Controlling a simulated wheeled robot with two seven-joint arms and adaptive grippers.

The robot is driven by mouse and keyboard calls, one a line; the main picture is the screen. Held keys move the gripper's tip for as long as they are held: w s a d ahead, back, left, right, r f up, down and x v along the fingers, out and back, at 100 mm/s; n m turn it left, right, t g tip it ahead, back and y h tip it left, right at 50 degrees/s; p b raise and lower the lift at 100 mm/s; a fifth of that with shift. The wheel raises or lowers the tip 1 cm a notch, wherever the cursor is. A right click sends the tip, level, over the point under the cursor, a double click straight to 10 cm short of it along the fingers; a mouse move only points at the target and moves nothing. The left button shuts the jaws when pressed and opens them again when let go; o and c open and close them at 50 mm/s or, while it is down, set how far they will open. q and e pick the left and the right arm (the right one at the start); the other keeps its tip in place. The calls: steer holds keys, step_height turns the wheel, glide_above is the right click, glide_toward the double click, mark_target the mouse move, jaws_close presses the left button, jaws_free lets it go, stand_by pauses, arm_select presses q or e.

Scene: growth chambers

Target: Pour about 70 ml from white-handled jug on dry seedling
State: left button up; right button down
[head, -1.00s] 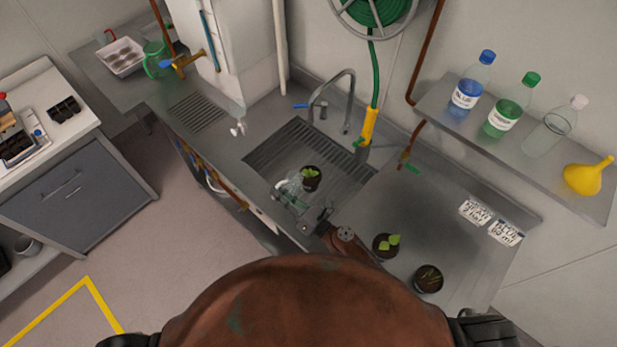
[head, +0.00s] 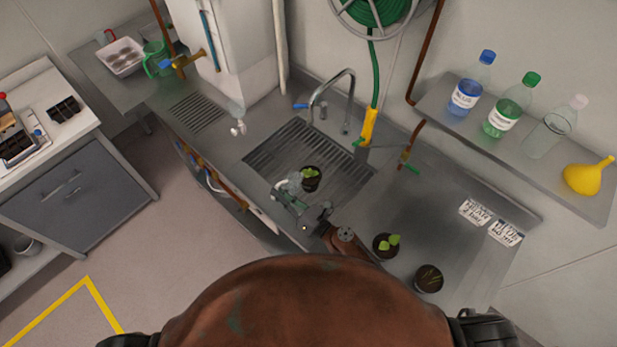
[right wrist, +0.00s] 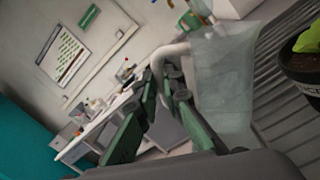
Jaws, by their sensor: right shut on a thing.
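The clear jug (head: 294,181) with a white handle is held over the sink, just left of a small dark pot with a green-leaved seedling (head: 311,178). My right gripper (head: 289,199) is shut on the jug's handle. In the right wrist view the green fingers (right wrist: 165,88) close at the white handle and the translucent jug (right wrist: 226,85) hangs beside them; the pot (right wrist: 304,78) shows at the right edge. The water level, the exact tilt and any stream cannot be told. My left gripper is not in view.
Two more potted seedlings, one leafy (head: 385,245) and one with thin brownish shoots (head: 428,278), stand on the counter right of the sink. The tap (head: 335,85) arches behind the sink. Two label cards (head: 475,211) lie at the back right. Bottles and a yellow funnel (head: 587,177) stand on the shelf.

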steer(key=shift+s+a+f+n+g+h+p, duration=0.15)
steer(key=shift+s+a+f+n, duration=0.25)
steer(key=shift+a+f+n, duration=0.4)
steer(key=shift+s+a+f+n+g+h+p, duration=0.15)
steer(key=shift+s+a+f+n, duration=0.3)
steer(key=shift+n, duration=0.7)
steer(key=shift+s+a+f+n+g, duration=0.2)
steer(key=shift+s+a+f+n, duration=0.25)
steer(key=shift+f+n, duration=0.45)
steer(key=shift+r, duration=0.1)
